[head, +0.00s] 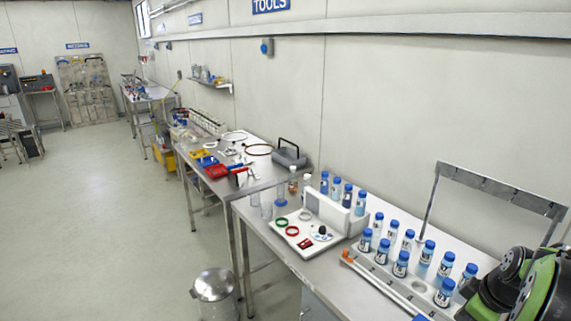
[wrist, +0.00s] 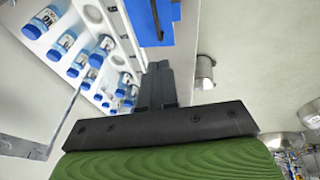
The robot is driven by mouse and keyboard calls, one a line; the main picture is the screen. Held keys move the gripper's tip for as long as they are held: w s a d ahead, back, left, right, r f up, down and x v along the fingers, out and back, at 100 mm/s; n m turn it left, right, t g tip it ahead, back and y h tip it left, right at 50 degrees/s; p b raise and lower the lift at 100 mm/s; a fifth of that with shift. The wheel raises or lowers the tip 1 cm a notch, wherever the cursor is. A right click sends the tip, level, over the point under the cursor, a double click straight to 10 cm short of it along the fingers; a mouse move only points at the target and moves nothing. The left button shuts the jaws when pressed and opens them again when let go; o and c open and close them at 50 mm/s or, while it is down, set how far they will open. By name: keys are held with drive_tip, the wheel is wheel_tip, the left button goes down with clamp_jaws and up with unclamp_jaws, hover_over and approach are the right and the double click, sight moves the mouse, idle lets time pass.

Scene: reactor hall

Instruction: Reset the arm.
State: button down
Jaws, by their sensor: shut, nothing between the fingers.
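My gripper (wrist: 157,68) is in the wrist view, with its dark fingers together in the middle of the picture and nothing between them. Its wide black mount lies below the fingers, in front of a green ridged surface. Part of my green and black arm (head: 525,285) shows at the lower right of the head view. The fingers do not show clearly there. In the wrist view the fingers overlap the picture of the bench edge, but I cannot tell how far apart they are.
Blue-capped bottles (head: 400,262) stand in a white rack (head: 380,272) on the near bench; bottles (wrist: 72,65) also show in the wrist view. A white panel device (head: 292,232) lies behind. A metal frame (head: 490,187) rises near my arm. A bin (head: 214,292) stands on open floor (head: 110,200).

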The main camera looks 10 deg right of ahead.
drive_tip(key=a+r+m, duration=0.1)
drive_tip(key=a+r, duration=0.4)
drive_tip(key=a, duration=0.6)
drive_tip(key=a+r+m, duration=0.1)
drive_tip(key=a+r, duration=0.3)
drive_tip(key=a, duration=0.8)
drive_tip(key=s+a+m+t, duration=0.1)
drive_tip(key=s+a+m, duration=0.2)
drive_tip(key=s+a, duration=0.5)
drive_tip(key=shift+s+a+t+y, duration=0.3)
drive_tip(key=shift+s+t, duration=0.1)
drive_tip(key=shift+s, duration=0.8)
drive_tip(key=shift+d, duration=0.1)
